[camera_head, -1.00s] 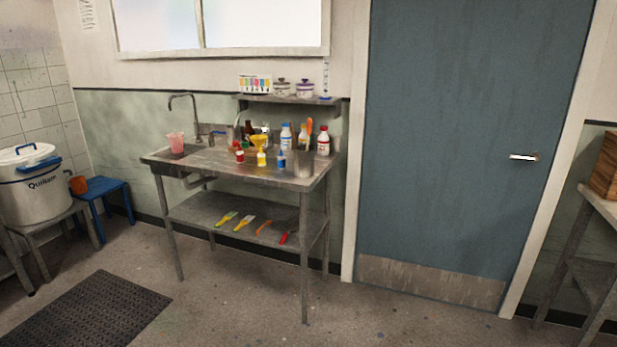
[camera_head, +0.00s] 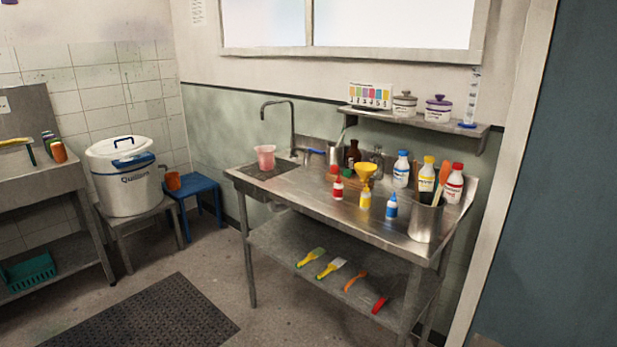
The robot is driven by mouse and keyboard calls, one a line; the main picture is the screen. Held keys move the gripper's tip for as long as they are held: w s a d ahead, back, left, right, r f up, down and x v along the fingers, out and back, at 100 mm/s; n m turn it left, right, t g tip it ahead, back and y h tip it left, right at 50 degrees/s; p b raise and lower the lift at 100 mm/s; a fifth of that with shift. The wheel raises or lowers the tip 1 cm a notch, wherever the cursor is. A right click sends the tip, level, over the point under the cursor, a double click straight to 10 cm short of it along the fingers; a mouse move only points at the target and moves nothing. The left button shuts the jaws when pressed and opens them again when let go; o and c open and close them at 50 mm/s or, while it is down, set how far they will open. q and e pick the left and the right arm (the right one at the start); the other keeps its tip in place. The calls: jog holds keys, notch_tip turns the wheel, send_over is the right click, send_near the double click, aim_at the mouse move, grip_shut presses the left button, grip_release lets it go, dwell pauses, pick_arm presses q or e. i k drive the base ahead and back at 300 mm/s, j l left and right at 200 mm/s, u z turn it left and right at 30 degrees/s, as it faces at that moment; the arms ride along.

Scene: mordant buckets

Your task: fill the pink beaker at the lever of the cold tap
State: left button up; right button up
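The pink beaker (camera_head: 265,157) stands upright at the sink end of the steel table (camera_head: 340,217), near the sink basin (camera_head: 262,172). A tall curved tap (camera_head: 292,125) rises just behind and to the right of it. A small fitting (camera_head: 305,155) shows at the tap's foot; I cannot tell whether it is the cold lever. I cannot see how full the beaker is. Neither of my grippers is in view.
Several bottles, a yellow funnel (camera_head: 367,172) and a steel utensil pot (camera_head: 425,218) crowd the table's right half. A blue stool (camera_head: 196,188) and a white lidded bucket (camera_head: 125,180) stand left. A dark mat (camera_head: 150,322) lies on open floor in front.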

aim_at(306, 149)
jog(key=i+j+u, duration=0.25)
jog(key=i+j, duration=0.45)
jog(key=i, duration=0.15)
